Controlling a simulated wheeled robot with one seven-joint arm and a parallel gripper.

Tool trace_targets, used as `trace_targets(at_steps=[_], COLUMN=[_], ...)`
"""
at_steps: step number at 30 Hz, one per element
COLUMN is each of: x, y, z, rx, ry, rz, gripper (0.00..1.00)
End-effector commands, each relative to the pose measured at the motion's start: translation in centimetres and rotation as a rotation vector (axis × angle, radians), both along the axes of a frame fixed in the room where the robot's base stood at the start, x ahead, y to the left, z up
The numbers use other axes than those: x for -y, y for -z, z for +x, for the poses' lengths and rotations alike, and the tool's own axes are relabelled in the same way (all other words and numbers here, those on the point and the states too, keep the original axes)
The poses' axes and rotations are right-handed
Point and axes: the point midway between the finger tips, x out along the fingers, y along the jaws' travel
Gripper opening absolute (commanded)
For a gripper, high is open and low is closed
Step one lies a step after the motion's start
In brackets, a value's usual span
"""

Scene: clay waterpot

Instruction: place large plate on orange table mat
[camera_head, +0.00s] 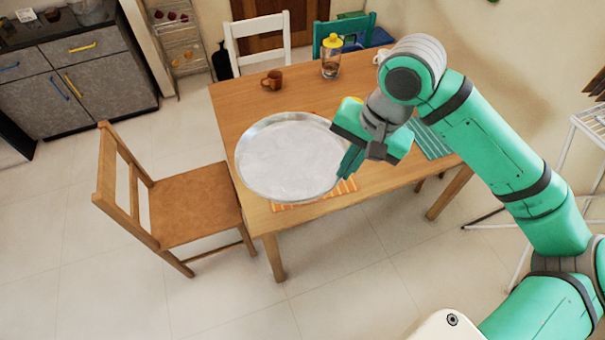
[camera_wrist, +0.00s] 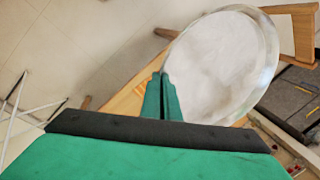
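The large plate (camera_head: 290,157) is round and pale silver-white with a shiny rim. It is over the front left part of the wooden table and shows in the wrist view (camera_wrist: 222,65). The orange table mat (camera_head: 322,197) is striped and mostly hidden under the plate; a strip shows along the front, and a bit shows in the wrist view (camera_wrist: 142,87). My gripper (camera_head: 347,160) is at the plate's right edge. Its fingers (camera_wrist: 163,88) are close together with the rim between them. The plate seems held above the mat; the exact gap is unclear.
The wooden table (camera_head: 240,100) also bears a brown mug (camera_head: 272,80), a yellow-topped glass jar (camera_head: 331,60) and a green striped mat (camera_head: 430,140) at right. A wooden chair (camera_head: 190,205) stands at the left side. White (camera_head: 258,32) and green (camera_head: 343,28) chairs stand behind.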

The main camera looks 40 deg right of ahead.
Motion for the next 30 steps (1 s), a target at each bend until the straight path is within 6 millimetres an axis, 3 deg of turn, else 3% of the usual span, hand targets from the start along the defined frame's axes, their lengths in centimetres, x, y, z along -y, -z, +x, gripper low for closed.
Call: trace_targets(at_steps=[1,3,6,10,17,30], x=[1.0,2.1,3.2,3.8,3.9,3.9], y=[2.6,5.9,10.1,14.3,17.2,21.1], z=[-0.7,-1.5,-2.6,-3.7,-3.5,5.4], rx=[-0.006,-0.007,-0.001,0.015,0.034,0.032], ry=[0.095,0.226,0.398,0.571,0.684,0.677], rz=[0.004,0.001,-0.002,-0.003,-0.004,-0.005], gripper=[0.00,0.00,0.00,0.00,0.00,0.00])
